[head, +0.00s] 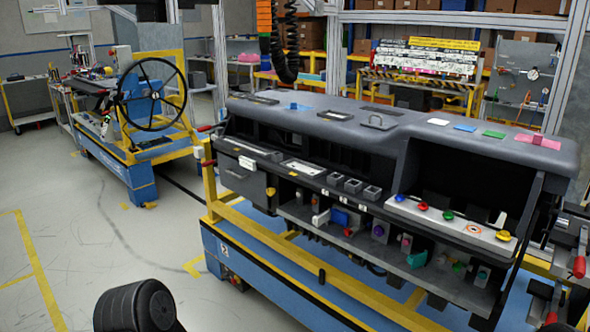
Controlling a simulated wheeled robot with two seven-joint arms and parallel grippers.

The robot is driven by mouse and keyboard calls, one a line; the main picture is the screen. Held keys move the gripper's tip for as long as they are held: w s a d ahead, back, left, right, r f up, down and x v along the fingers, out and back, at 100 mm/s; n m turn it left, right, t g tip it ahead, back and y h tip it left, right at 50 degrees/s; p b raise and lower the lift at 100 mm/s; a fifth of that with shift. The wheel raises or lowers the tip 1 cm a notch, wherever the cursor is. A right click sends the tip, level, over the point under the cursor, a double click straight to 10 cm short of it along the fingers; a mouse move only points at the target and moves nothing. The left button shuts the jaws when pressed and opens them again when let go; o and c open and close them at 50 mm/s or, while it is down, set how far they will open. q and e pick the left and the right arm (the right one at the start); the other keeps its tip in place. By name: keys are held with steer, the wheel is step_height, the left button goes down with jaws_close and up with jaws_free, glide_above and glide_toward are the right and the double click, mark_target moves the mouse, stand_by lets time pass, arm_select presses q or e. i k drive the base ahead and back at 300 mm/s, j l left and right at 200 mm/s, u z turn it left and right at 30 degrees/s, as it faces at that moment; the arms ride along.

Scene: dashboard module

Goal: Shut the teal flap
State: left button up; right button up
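The dark grey dashboard module (330,125) stands on a blue and yellow stand across the middle and right. On its lower shelf, a small teal piece (417,258) sticks out below the knob panel. Another small teal-green piece (481,275) is farther right on the same shelf. They are too small to tell which one is the flap, or how far either stands open. Neither of my grippers shows. A black rounded part of my own arm (135,308) is at the bottom left, apart from the module.
A panel with several coloured knobs (447,215) juts out above the shelf. A blue piece (340,217) is left on the shelf. The yellow rail (300,268) runs along the stand's front. Open floor (110,235) lies to the left.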

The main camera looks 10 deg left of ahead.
mark_target(419, 260)
steer(key=i+j+z, duration=0.1)
steer(key=z, duration=1.1)
steer(key=j+z, duration=0.35)
steer(key=j, duration=0.2)
steer(key=j+z, duration=0.3)
steer(key=j, duration=0.3)
steer(key=k+j+z, duration=0.1)
steer(key=j+z, duration=0.25)
steer(key=j, duration=0.2)
steer(key=k+j+z, duration=0.15)
steer(key=j+z, duration=0.2)
steer(key=j, duration=0.2)
steer(key=k+j, duration=0.1)
steer(key=j, duration=0.25)
steer(key=k+j, duration=0.15)
steer(key=j, duration=0.2)
steer(key=k+j, duration=0.1)
steer(key=j, duration=0.25)
steer(key=k+j, duration=0.15)
steer(key=j, duration=0.2)
steer(key=k+j, duration=0.1)
steer(key=j, duration=0.25)
steer(key=z, duration=0.05)
